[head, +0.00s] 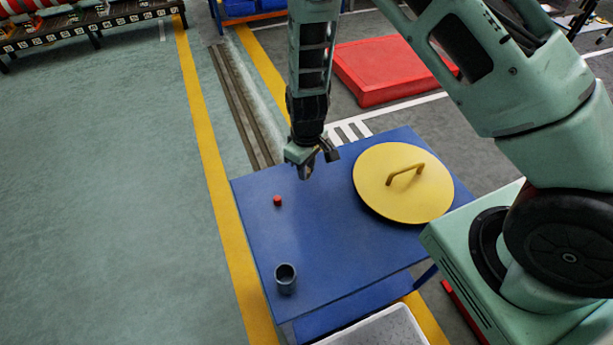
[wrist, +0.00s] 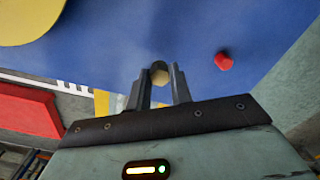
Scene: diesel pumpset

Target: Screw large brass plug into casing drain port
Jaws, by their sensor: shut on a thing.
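My gripper (wrist: 158,88) is shut on a brass plug (wrist: 159,76), whose hexagonal end shows between the fingertips in the wrist view. In the head view my gripper (head: 305,172) points down over the back part of a blue table (head: 315,240). The plug is too small and too much covered there to make out clearly. No pumpset casing or drain port can be made out in either view.
On the table are a round yellow lid (head: 425,197) with a handle at right, a small red cap (head: 277,200) at left and a dark grey cup (head: 286,279) at the front. A red block (head: 385,70) lies on the floor behind. The table's middle is clear.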

